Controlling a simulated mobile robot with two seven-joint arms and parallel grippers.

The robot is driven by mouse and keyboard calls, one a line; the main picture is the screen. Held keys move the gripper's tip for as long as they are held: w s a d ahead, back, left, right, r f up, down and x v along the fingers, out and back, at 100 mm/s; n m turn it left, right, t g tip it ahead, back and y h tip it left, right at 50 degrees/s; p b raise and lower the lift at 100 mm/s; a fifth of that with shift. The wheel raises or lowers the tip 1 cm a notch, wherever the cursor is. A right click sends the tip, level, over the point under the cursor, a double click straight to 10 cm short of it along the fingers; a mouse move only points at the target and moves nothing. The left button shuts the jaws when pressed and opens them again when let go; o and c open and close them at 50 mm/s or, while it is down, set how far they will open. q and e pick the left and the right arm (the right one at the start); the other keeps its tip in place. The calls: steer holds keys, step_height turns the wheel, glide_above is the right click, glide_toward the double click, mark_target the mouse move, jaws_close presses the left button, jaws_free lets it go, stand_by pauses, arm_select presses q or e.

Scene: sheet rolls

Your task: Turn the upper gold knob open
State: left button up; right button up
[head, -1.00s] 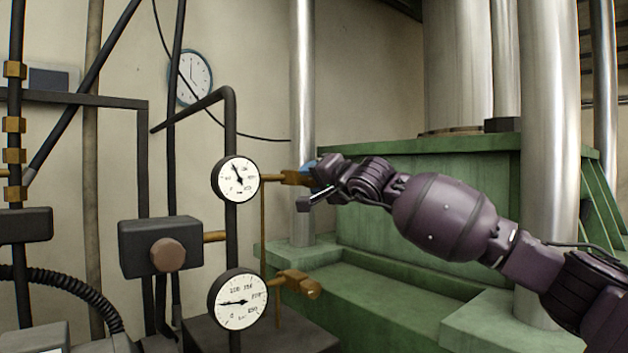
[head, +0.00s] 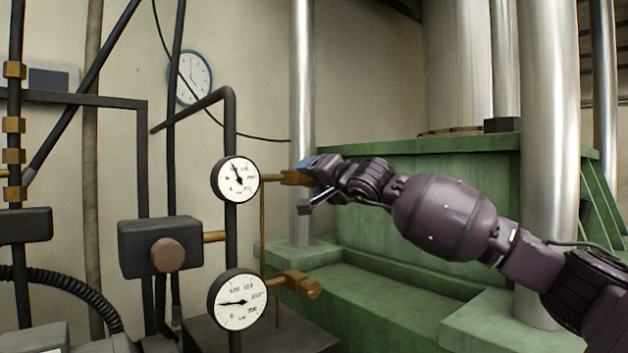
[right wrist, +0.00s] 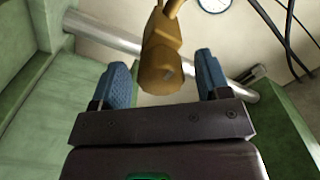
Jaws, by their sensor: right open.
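The upper gold knob (head: 292,178) sits on a gold stem to the right of the upper gauge (head: 236,180). My right gripper (head: 307,182) is at this knob, and its fingers hide part of it in the head view. In the right wrist view, the right gripper (right wrist: 163,72) is open, with one blue-padded finger on each side of the gold knob (right wrist: 158,68). A gap shows on both sides, narrower on the left in part. My left gripper is not in view.
A lower gold knob (head: 302,284) sits beside the lower gauge (head: 240,301). A dark box with a round brown button (head: 167,255) is at the left. The green machine base (head: 420,190) and a steel column (head: 303,110) stand behind my right arm.

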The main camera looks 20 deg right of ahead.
steer(key=shift+s, duration=0.15)
steer(key=v, duration=1)
steer(key=shift+s, duration=0.25)
steer(key=shift+d, duration=0.15)
